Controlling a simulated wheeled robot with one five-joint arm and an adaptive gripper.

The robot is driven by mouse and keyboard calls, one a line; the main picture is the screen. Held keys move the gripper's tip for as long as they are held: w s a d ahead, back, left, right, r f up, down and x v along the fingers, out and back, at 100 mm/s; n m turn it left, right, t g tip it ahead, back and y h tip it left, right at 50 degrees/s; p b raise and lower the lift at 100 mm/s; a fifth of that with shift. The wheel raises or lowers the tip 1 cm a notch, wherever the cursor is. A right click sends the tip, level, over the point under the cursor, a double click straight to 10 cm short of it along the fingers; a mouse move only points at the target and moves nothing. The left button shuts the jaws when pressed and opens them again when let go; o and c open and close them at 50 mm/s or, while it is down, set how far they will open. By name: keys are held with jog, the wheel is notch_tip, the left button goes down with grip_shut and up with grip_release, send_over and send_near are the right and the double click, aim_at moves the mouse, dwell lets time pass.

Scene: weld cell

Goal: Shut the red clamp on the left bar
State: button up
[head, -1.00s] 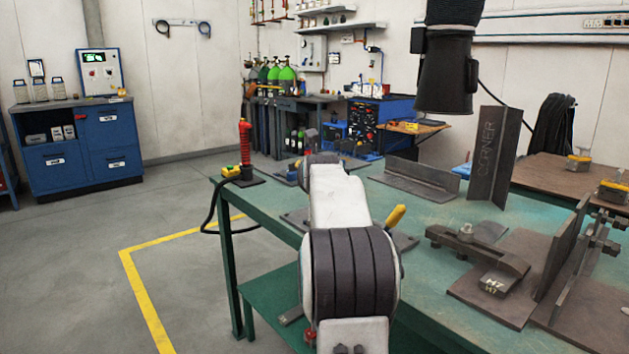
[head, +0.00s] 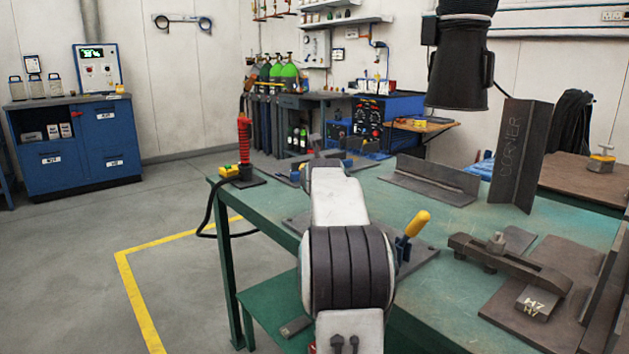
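I cannot make out a red clamp. A toggle clamp with a yellow handle (head: 417,223) and a blue part stands on a dark plate (head: 425,256) on the green table, just right of my arm. My arm covers the plate's middle and whatever stands there. A red ribbed upright piece (head: 244,140) stands on a dark base at the table's far left corner. My gripper (head: 335,152) is at the far end of my arm, over the table. Dark parts show there, but the fingers are mostly hidden behind the arm, so its opening is unclear.
A yellow button box (head: 230,171) with a black cable is at the left corner. An angle iron (head: 432,180) and an upright plate marked CORNER (head: 518,155) stand behind. A dark strap clamp (head: 508,262) is at right. A black hood (head: 460,70) hangs above. The floor at left is clear.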

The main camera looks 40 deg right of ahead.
jog(key=shift+w+d, duration=0.25)
jog(key=shift+f, duration=0.1)
grip_shut()
dwell(0.5)
